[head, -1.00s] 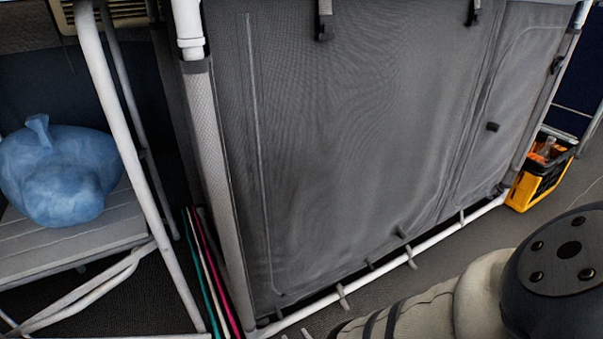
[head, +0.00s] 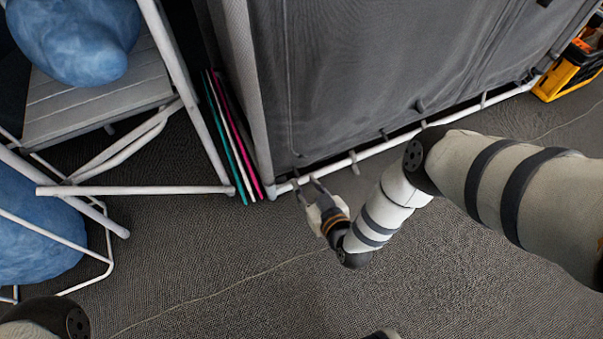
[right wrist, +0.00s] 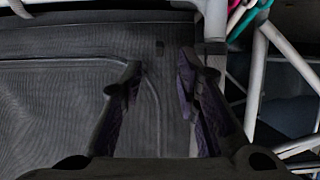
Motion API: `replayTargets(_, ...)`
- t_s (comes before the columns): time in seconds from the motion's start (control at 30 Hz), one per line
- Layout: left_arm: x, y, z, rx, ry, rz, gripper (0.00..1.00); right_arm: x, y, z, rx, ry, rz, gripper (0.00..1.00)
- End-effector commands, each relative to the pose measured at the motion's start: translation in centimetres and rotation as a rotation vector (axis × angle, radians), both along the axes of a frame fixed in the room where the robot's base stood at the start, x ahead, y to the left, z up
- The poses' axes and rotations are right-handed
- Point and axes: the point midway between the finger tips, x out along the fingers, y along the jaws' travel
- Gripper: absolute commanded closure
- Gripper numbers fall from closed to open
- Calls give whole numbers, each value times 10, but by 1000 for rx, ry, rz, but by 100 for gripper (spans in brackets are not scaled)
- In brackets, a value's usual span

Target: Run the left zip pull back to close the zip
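The grey fabric panel (head: 370,65) hangs in a white pole frame. A thin zip line (head: 289,100) runs down near its left edge and curves at the bottom corner; the curve also shows in the right wrist view (right wrist: 153,92). A small dark tab (right wrist: 160,47) shows between my fingers in that view; I cannot tell whether it is the zip pull. My right gripper (head: 309,190) is open and empty, low by the panel's bottom left corner. Its two spread fingers face the fabric in the right wrist view (right wrist: 160,66). My left gripper is not in view.
A white bottom rail (head: 400,142) carries several small tabs. Green, white and pink strips (head: 233,140) stand left of the panel. A slatted shelf (head: 90,95) with a blue bag (head: 75,35) is further left. A yellow-black crate (head: 567,75) stands right.

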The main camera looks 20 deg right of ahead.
Motion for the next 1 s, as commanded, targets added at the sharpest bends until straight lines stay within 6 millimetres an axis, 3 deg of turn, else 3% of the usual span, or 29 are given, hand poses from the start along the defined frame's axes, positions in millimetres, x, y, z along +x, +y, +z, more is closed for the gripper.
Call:
replayTargets(0.03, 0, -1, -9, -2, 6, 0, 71, 11, 0, -10, 1, -1, -1, 71)
replayTargets(0.23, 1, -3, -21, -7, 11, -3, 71, 42, 1, -20, 1, -1, -2, 71)
replayTargets(0.57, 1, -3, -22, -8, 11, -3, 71, 49, 1, -19, 1, -1, -1, 71)
replayTargets(0.7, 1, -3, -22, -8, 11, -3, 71, 48, 1, -20, 1, -1, -1, 100)
replayTargets(1.0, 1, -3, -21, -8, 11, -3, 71, 46, 0, -20, 1, 0, -1, 100)
